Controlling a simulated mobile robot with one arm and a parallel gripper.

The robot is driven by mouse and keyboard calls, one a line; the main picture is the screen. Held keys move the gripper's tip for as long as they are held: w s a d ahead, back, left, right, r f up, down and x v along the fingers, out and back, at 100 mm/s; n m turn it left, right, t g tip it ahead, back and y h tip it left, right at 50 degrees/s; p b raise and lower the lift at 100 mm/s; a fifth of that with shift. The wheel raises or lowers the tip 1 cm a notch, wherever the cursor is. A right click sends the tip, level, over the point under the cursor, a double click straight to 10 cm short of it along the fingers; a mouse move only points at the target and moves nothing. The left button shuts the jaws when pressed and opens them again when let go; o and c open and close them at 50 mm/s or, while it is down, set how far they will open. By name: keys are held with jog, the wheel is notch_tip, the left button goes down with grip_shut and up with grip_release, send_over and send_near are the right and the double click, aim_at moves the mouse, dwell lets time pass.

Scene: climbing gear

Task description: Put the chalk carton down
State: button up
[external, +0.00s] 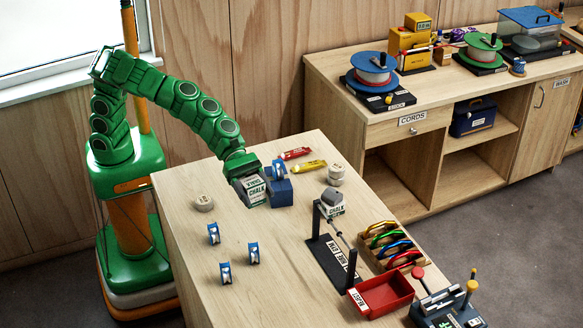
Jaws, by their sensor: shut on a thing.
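The chalk carton (255,192) is a small pale box with a green band and the word CHALK on its side. My gripper (243,171) comes down over it from above and is shut on it. The carton is tilted in the picture and close to a dark blue block (282,190) on its right. I cannot tell whether the carton touches the wooden table (190,240) or is held just above it. A second box marked CHALK (336,210) stands by the black stand at right, with a grey lump on top.
Blue-and-white devices (214,233) stand on the near left of the table, and a round tape roll (204,203) lies behind them. Red and yellow tubes (308,166) lie at the back. A black stand (325,252), coloured carabiners (390,245) and a red tray (381,295) fill the right.

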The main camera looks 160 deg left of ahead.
aim_at(256, 205)
jog(key=shift+w+r+m+h, duration=0.15)
jog(key=shift+m+h, duration=0.45)
jog(key=shift+h, duration=0.1)
notch_tip(256, 205, down, 5)
jog(key=shift+w+r, duration=0.1)
jog(key=shift+w+a+f, duration=0.8)
jog(key=shift+w+f, duration=0.8)
jog(key=shift+w, duration=0.5)
jog(key=shift+w+a+f, duration=0.85)
jog(key=shift+w+f, duration=0.75)
jog(key=shift+w, duration=0.5)
jog(key=shift+w+a+f, duration=0.8)
jog(key=shift+w+f, duration=0.8)
jog(key=shift+w, duration=0.5)
jog(key=shift+f, duration=0.1)
jog(key=shift+w+a+f, duration=0.1)
jog(key=shift+w+f, duration=0.1)
jog(key=shift+f, duration=1.45)
